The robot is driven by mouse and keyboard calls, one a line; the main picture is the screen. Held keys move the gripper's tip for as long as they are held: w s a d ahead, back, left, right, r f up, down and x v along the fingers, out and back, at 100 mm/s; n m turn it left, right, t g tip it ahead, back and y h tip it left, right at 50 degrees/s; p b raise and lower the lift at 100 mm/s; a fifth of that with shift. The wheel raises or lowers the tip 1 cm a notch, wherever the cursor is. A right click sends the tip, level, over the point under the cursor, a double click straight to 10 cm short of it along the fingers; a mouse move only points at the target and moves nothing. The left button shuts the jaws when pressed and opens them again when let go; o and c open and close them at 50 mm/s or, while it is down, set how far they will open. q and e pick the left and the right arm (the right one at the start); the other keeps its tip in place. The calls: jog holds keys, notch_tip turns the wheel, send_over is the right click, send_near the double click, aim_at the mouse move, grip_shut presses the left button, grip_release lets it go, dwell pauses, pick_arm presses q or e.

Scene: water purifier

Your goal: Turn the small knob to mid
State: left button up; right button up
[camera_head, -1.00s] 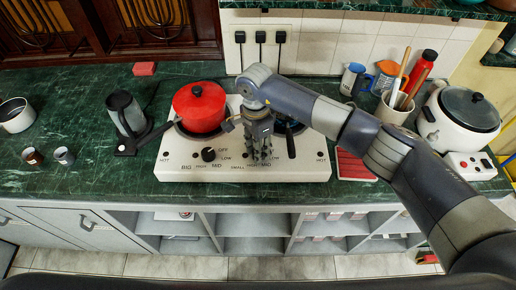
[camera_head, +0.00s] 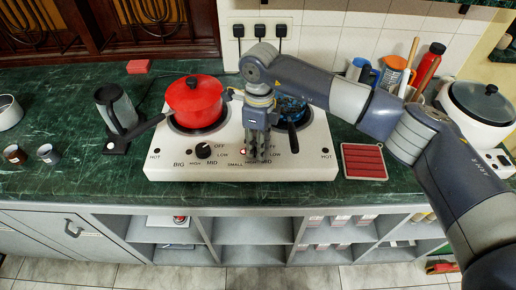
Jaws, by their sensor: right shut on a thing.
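The white two-burner stove (camera_head: 165,172) stands on the green counter, with the labels BIG and SMALL on its front part. My right gripper (camera_head: 257,156) points down over the SMALL dial, its fingers together. It is shut on the small knob, which the fingers hide, so I cannot read its setting. The fingers also cover part of the labels around it. The black big knob (camera_head: 203,150) is visible to the left of the gripper. My left gripper is not in view.
A red pot (camera_head: 195,100) sits on the left burner, its handle toward the lower left. A blue patterned pan (camera_head: 292,108) is on the right burner, partly behind my gripper. A red pad (camera_head: 363,161) lies right of the stove. A rice cooker (camera_head: 480,110) stands far right.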

jog(key=m+b, duration=0.3)
jog(key=m, duration=0.2)
jog(key=shift+r+m+b, duration=0.1)
jog(key=shift+m+b, duration=0.95)
jog(key=shift+m, duration=1.05)
jog(key=o, duration=1)
jog(key=shift+o, duration=0.2)
notch_tip(320, 180, up, 12)
jog(key=shift+d, duration=0.25)
